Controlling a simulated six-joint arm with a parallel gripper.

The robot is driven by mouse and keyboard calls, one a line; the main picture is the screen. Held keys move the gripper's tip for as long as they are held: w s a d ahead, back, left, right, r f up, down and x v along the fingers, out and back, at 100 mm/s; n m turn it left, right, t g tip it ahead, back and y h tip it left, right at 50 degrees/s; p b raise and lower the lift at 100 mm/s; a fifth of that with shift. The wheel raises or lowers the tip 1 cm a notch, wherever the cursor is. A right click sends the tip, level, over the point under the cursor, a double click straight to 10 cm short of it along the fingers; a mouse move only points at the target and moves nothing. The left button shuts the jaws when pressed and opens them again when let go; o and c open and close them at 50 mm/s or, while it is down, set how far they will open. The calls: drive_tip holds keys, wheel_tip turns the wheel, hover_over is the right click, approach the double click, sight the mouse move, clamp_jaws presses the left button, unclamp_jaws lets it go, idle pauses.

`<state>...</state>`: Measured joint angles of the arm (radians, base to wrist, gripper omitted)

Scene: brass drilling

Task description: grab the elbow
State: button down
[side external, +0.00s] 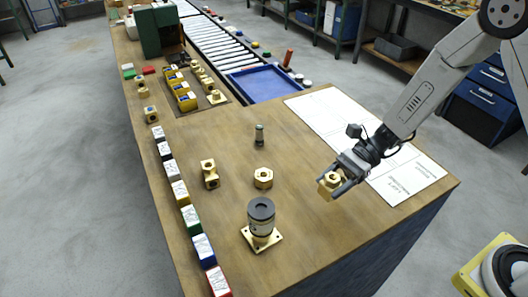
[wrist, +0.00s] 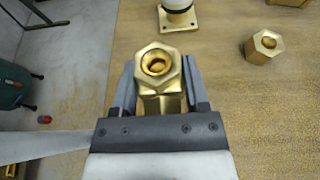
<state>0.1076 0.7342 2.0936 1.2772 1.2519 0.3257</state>
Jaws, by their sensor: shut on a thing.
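My gripper (side external: 340,183) is shut on a brass elbow (side external: 331,184) and holds it above the front right part of the workbench. In the wrist view, the elbow (wrist: 157,66) sits between the two fingers of my gripper (wrist: 158,88). Its hex end with a round threaded hole faces the camera, and a squarish body shows below it. The rest of its body is hidden by the fingers and palm.
On the workbench (side external: 300,130) stand a black-topped cylinder on a brass flange (side external: 261,222), a hex brass piece (side external: 263,178), another brass fitting (side external: 210,174) and a small dark cylinder (side external: 259,135). Several coloured boxes (side external: 180,192) line the left edge. A white sheet (side external: 330,120) lies right.

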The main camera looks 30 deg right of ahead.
drive_tip(key=s+d+r, duration=0.2)
drive_tip(key=s+r, duration=0.3)
drive_tip(key=s, duration=0.4)
drive_tip(key=shift+s+d+r, duration=0.2)
drive_tip(key=shift+s+d, duration=0.15)
drive_tip(key=shift+s, duration=0.05)
drive_tip(key=shift+w, duration=0.1)
